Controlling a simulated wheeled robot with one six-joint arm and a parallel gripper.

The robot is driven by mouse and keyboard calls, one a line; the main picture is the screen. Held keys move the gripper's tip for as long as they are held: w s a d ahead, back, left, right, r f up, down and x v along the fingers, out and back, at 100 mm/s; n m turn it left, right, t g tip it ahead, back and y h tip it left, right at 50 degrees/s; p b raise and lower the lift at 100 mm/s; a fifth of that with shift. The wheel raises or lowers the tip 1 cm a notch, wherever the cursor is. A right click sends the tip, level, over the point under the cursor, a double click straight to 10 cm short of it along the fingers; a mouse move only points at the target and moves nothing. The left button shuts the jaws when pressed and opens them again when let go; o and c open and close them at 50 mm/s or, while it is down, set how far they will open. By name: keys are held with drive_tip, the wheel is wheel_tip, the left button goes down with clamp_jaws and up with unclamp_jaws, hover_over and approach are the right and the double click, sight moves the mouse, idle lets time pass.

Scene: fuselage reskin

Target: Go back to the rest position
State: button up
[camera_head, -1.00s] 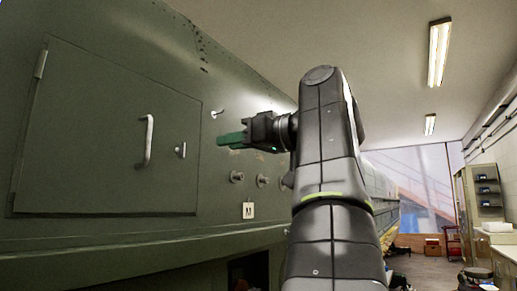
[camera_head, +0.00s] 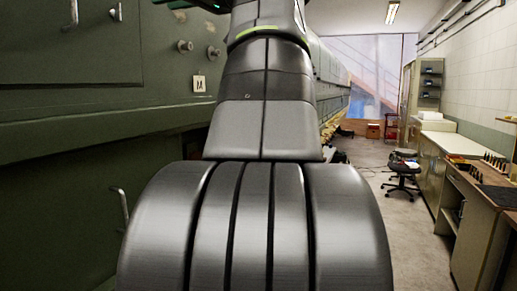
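My arm rises through the middle of the view, in front of the dark green fuselage wall (camera_head: 90,110). My gripper (camera_head: 165,3) is at the top edge, left of the arm. Only a little of its green and dark parts shows. The rest is cut off by the frame, so its opening and anything between its fingers are hidden.
The fuselage wall fills the left side, with a hatch handle (camera_head: 72,12), a knob (camera_head: 185,46), a small white label (camera_head: 199,84) and a lower handle (camera_head: 120,203). On the right are a workbench (camera_head: 455,143) and a stool (camera_head: 402,170). Floor (camera_head: 395,215) between is clear.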

sight(120, 10)
drive_tip(key=shift+p+x, duration=1.1)
drive_tip(key=shift+x, duration=4.8)
drive_tip(key=shift+d, duration=0.1)
drive_tip(key=b+v, duration=0.3)
drive_tip(key=v, duration=1)
drive_tip(key=p+x, duration=0.3)
drive_tip(key=x, duration=1.1)
drive_tip(key=shift+s+r, duration=0.1)
drive_tip(key=shift+m+p, duration=0.3)
drive_tip(key=shift+p, duration=0.05)
drive_tip(key=m+p, duration=0.1)
drive_tip(key=m, duration=0.1)
drive_tip(key=shift+m, duration=0.4)
drive_tip(key=m+p, duration=0.1)
drive_tip(key=m, duration=0.3)
drive_tip(key=shift+m+p, duration=0.5)
drive_tip(key=shift+m, duration=0.5)
drive_tip(key=shift+d, duration=0.1)
